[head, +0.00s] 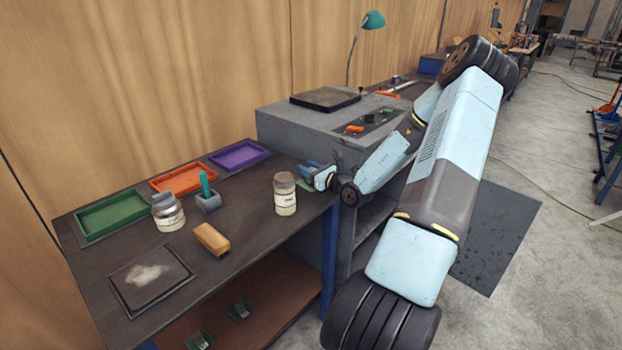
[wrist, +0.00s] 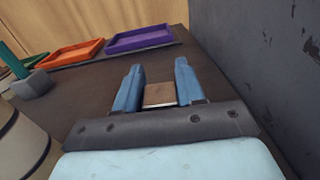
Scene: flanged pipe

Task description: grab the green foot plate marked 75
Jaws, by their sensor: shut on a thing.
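My gripper (head: 314,174) is at the right end of the dark workbench, beside the grey cabinet. Its blue fingers are shut on a piece whose green edge, taken as the green foot plate (head: 304,185), shows just below them in the head view. In the wrist view my gripper (wrist: 159,88) has a brown, pale-edged part (wrist: 159,95) between its fingers; no green shows there. The marking 75 cannot be read. Two other small green pieces with grey parts, one left (head: 199,340) and one right (head: 240,311), lie on the lower shelf.
A labelled jar (head: 285,194) stands close left of my gripper. The grey cabinet (head: 300,128) rises on the right. Green (head: 112,214), orange (head: 183,179) and purple (head: 239,155) trays line the back. A wooden-backed brush (head: 212,239) lies near the front.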

